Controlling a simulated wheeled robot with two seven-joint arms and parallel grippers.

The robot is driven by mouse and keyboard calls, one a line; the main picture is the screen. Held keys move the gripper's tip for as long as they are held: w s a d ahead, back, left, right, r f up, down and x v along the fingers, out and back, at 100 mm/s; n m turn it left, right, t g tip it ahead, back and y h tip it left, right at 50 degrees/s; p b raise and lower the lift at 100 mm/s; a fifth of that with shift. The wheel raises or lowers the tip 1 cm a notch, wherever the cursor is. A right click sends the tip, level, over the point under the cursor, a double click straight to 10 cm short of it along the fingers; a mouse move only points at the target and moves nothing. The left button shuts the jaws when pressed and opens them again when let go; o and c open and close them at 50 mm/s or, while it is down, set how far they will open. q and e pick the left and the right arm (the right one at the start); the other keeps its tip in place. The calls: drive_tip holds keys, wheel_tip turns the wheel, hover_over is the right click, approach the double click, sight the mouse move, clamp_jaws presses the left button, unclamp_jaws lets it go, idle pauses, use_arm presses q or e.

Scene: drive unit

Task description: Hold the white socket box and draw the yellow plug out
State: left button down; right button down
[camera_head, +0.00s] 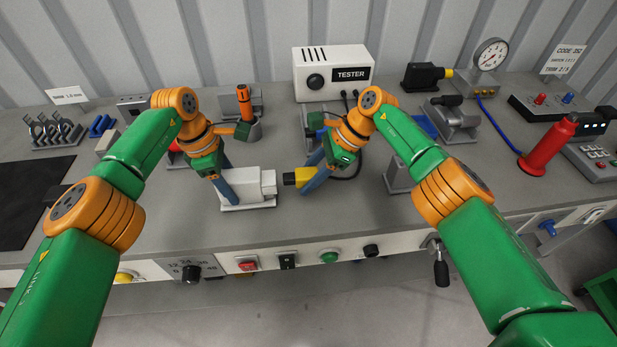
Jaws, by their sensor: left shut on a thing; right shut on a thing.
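The white socket box (248,184) sits on the grey bench near its front edge, at the middle left. My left gripper (229,192) is shut on the box's left part, with a blue finger across its front. The yellow plug (303,177) is just to the right of the box, its dark tip facing the box. A visible gap lies between the plug and the box. My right gripper (314,182) is shut on the plug, and its fingers cover the plug's right end. A dark cable runs from behind the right gripper towards the tester.
A white tester (333,72) stands at the back. An orange-handled tool (243,101) stands in a holder behind the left gripper. A grey block (398,176) is right of the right gripper. A red cylinder (548,147) stands further right. The bench front between is clear.

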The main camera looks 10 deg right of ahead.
sight(296, 174)
drive_tip(key=shift+r, duration=2.7)
use_arm(q)
drive_tip(key=shift+c, duration=0.8)
unclamp_jaws()
drive_tip(key=r, duration=0.3)
drive_tip(key=a+r, duration=0.1)
drive_tip(key=r, duration=0.3)
drive_tip(key=shift+a+r, duration=0.2)
drive_tip(key=shift+r, duration=0.05)
use_arm(e)
drive_tip(key=shift+r, duration=0.1)
use_arm(q)
wheel_tip(296, 174, up, 11)
drive_tip(key=a+p, duration=0.2)
drive_tip(key=p, duration=0.7)
drive_tip(key=shift+a+f, duration=0.15)
use_arm(e)
wheel_tip(296, 174, up, 9)
drive_tip(key=shift+r, duration=0.15)
use_arm(q)
drive_tip(key=shift+w+f, duration=0.1)
drive_tip(key=shift+f, duration=0.05)
